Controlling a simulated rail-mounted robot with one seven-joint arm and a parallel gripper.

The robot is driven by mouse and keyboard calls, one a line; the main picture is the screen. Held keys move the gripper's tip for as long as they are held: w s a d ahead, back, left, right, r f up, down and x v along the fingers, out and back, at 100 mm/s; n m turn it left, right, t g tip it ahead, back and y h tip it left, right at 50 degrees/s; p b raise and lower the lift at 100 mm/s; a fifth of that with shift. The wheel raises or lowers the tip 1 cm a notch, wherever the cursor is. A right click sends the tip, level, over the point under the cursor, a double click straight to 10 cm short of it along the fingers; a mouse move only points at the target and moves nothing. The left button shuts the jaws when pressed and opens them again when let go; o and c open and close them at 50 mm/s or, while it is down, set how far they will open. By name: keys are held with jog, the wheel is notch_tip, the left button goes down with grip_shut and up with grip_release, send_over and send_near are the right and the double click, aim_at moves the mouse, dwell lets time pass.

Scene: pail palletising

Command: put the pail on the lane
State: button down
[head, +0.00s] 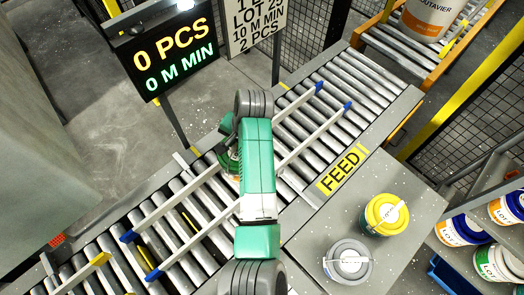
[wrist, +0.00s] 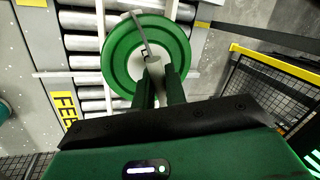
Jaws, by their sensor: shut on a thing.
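My gripper (wrist: 160,82) is shut on the grey grip of the handle of a green-lidded pail (wrist: 119,58), which shows from above in the wrist view. In the head view only a sliver of this pail (head: 228,160) shows at the left of my arm, which hides the rest. The pail is over the roller lane (head: 322,131), between or near its white guide rails. Whether its base touches the rollers is hidden. The lane also shows under the pail in the wrist view (wrist: 80,41).
A yellow-lidded pail (head: 380,222) and a grey-lidded pail (head: 340,268) stand on the grey table beside the FEED label (head: 342,170). A sign reading 0 PCS (head: 170,50) stands behind the lane. More pails (head: 459,230) sit on a rack at right. Mesh fencing (head: 455,135) borders the right.

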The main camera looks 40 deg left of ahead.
jog(key=shift+f+b, duration=0.4)
jog(key=shift+f, duration=3.9)
jog(key=c, duration=1.4)
grip_release()
jog(key=shift+f, duration=0.1)
jog(key=shift+c, duration=0.2)
jog(key=p+v, duration=0.1)
jog(key=v, duration=1.1)
jog(key=shift+r, duration=0.2)
